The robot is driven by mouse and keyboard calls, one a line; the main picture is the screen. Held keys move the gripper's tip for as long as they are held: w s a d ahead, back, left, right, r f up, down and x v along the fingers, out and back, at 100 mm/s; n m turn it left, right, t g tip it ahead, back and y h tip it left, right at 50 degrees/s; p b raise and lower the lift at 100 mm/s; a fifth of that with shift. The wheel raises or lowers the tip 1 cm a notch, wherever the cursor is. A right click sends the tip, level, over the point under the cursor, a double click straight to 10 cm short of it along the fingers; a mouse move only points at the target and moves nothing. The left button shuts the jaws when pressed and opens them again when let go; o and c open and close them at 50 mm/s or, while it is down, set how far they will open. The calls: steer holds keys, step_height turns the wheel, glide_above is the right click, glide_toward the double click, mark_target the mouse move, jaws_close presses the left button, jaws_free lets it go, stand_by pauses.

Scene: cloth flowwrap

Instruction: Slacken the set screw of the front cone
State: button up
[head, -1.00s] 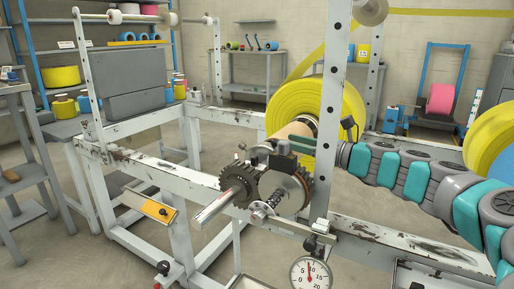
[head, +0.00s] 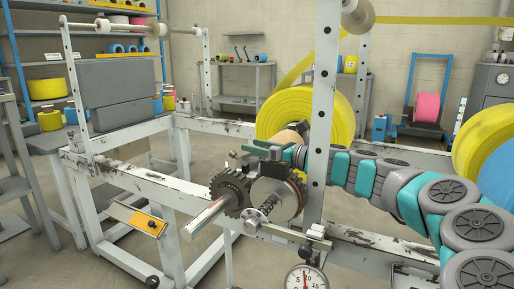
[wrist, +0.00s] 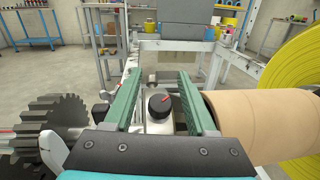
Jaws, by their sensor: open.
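My gripper (wrist: 158,78) is open in the wrist view, its two green jaws apart. Between the jaws, and lower in the picture, is a black round knob (wrist: 159,106) with a red mark, on a pale metal block (wrist: 158,125). The knob touches neither jaw as far as I can see. I cannot tell for sure that it is the front cone's set screw. A brown cardboard core (wrist: 245,122) lies right of the jaws, with the yellow roll (wrist: 296,95) beyond.
The toothed wheel (wrist: 50,120) stands close left of the jaws. A grey disc (head: 276,199) with a spring-loaded shaft is below my gripper. The white upright post (head: 321,110) stands in front of my arm. A dial gauge (head: 305,279) hangs below.

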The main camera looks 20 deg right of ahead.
steer(key=shift+c, duration=0.2)
jaws_close()
stand_by(0.3)
